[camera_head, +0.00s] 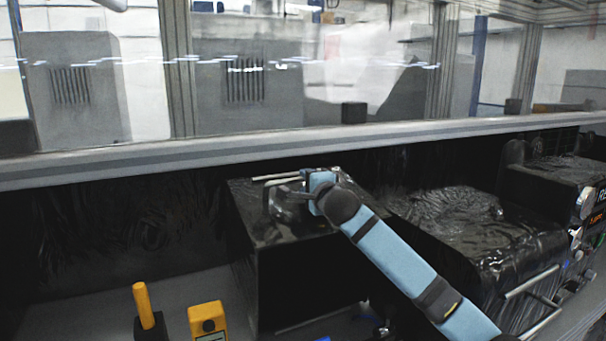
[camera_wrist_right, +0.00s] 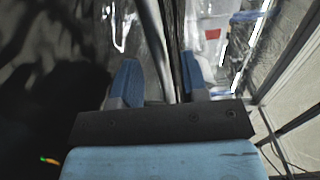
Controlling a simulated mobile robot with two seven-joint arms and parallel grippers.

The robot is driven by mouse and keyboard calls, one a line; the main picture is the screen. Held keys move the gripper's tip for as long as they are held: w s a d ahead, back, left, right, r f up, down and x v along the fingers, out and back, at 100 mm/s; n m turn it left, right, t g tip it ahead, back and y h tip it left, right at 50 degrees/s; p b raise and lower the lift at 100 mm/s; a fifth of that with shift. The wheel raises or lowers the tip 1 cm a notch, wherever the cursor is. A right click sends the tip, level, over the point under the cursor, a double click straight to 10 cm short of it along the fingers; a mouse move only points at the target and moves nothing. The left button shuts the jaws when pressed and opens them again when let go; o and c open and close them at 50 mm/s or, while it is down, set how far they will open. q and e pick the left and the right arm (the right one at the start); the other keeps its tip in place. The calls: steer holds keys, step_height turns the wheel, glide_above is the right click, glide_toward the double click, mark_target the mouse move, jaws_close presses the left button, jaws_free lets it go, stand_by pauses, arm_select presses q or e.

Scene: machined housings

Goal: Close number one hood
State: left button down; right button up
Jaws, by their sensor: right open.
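A black box-shaped housing (camera_head: 300,290), apparently the one with the hood, stands at the centre of the head view. A thin metal bar (camera_head: 275,177) runs along the far edge of its top. I see no readable number on it, and cannot tell how far its hood is open. My right gripper (camera_head: 278,200) is over the housing's top, close to the bar. In the right wrist view, the gripper's blue fingers (camera_wrist_right: 160,78) are apart, with a metal bar (camera_wrist_right: 157,40) running between them. I cannot tell whether they touch it. My left gripper is out of view.
A second black housing (camera_head: 500,245) with metal handles stands at the right. A yellow handheld device (camera_head: 207,320) and a yellow-handled tool (camera_head: 144,308) stand at the lower left. A grey rail (camera_head: 350,137) and glass panels run behind the housings.

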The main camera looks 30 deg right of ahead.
mark_target(303, 180)
steer(key=shift+w+r, duration=0.15)
steer(key=shift+w, duration=0.9)
steer(key=shift+w+d+f+p, duration=0.1)
steer(key=shift+w+f+p, duration=0.15)
steer(key=shift+w, duration=0.2)
steer(key=shift+r, duration=0.1)
steer(key=shift+c, duration=0.5)
steer(key=shift+s, duration=0.1)
jaws_close()
